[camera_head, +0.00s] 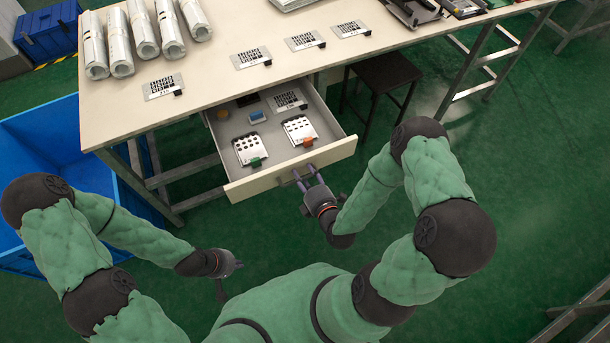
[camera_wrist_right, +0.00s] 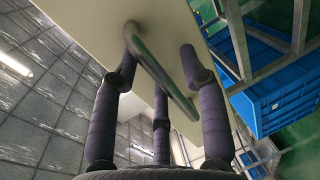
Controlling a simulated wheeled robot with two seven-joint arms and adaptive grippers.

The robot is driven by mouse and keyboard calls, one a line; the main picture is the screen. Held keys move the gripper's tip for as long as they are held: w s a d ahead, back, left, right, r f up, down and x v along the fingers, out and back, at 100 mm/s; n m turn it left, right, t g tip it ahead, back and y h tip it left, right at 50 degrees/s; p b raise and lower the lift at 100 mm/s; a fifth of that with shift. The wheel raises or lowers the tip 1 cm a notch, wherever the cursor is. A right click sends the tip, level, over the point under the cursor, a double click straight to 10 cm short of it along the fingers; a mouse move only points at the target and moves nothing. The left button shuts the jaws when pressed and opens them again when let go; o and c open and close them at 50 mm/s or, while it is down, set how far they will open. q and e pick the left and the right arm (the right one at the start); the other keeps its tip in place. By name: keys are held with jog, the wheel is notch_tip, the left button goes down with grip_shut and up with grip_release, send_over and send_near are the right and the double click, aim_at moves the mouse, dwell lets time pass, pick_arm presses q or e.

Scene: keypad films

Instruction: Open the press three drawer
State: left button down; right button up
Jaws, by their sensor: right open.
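The drawer (camera_head: 330,152) under the table stands pulled out, with its contents in view. Its pale front has a bar handle (camera_head: 302,181), which also shows close up in the right wrist view (camera_wrist_right: 160,70). My right gripper (camera_head: 309,180) is at the handle, its purple fingers open on either side of the bar; whether they touch it I cannot tell. Inside lie two white keypad panels, one with a green tab (camera_head: 249,149) and one with an orange tab (camera_head: 299,130). My left gripper (camera_head: 233,277) is low at left, away from the drawer, fingers apart and empty.
On the table (camera_head: 220,60) lie several silver rolls (camera_head: 143,38) and patterned plates (camera_head: 251,57) with black clips. A blue bin (camera_head: 90,180) stands at left. A dark stool (camera_head: 388,72) stands right of the drawer.

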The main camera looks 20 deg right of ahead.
jog(key=v, duration=0.7)
jog(key=shift+s, duration=0.3)
dwell(0.4)
jog(key=w+a+f+m+g+y+p, duration=0.1)
jog(key=a+f+m+g+y+p, duration=0.2)
jog(key=f+m+g, duration=0.5)
jog(key=s+a+f+m+g, duration=0.4)
jog(key=s+a+m+g, duration=0.3)
jog(key=m, duration=0.5)
jog(key=shift+s+m, duration=0.35)
jog(key=shift+m, duration=0.05)
